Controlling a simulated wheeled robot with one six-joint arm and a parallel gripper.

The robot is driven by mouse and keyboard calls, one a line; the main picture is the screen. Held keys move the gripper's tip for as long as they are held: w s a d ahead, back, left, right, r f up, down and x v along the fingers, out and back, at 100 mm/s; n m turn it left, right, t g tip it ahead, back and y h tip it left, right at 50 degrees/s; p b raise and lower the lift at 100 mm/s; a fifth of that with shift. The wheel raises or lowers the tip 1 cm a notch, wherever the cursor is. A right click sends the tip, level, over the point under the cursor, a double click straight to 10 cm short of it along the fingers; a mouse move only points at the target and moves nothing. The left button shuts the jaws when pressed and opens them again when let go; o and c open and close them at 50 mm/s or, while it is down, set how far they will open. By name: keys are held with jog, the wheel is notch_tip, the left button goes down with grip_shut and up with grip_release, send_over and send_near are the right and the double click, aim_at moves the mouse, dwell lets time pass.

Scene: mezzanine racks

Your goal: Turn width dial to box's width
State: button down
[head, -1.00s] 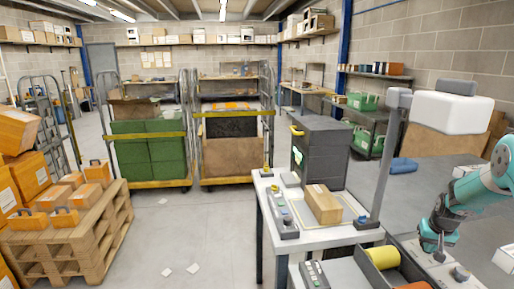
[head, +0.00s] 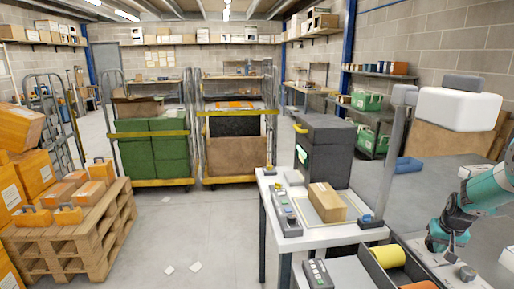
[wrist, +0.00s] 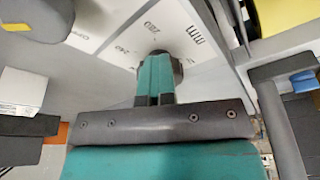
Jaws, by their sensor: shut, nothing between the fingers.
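A cardboard box (head: 327,202) sits on the white-topped table in the head view. In the wrist view a dark round dial (wrist: 176,72) stands on a pale panel with printed numbers such as 280 and 240. My gripper (wrist: 155,62) is shut, its teal fingers over the dial and hiding much of it. I cannot tell whether they touch it. The dial's pointer is hidden. In the head view my gripper (head: 447,245) is low over the panel at the right.
A dark knob with a yellow mark (wrist: 22,22) shows at the upper left of the wrist view. Yellow (head: 387,257) and orange rolls lie beside the panel. A grey post (head: 388,160) rises behind.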

jog(key=shift+s+d+f+b, duration=0.4)
jog(key=shift+s+d+f, duration=0.2)
jog(key=shift+s+d, duration=0.1)
jog(key=shift+d+r+b, duration=0.1)
jog(key=shift+d+b, duration=0.2)
jog(key=shift+d, duration=0.25)
jog(key=shift+s, duration=0.2)
notch_tip(320, 180, up, 6)
jog(key=p, duration=0.3)
jog(key=shift+w+r, duration=0.15)
jog(key=shift+r, duration=0.05)
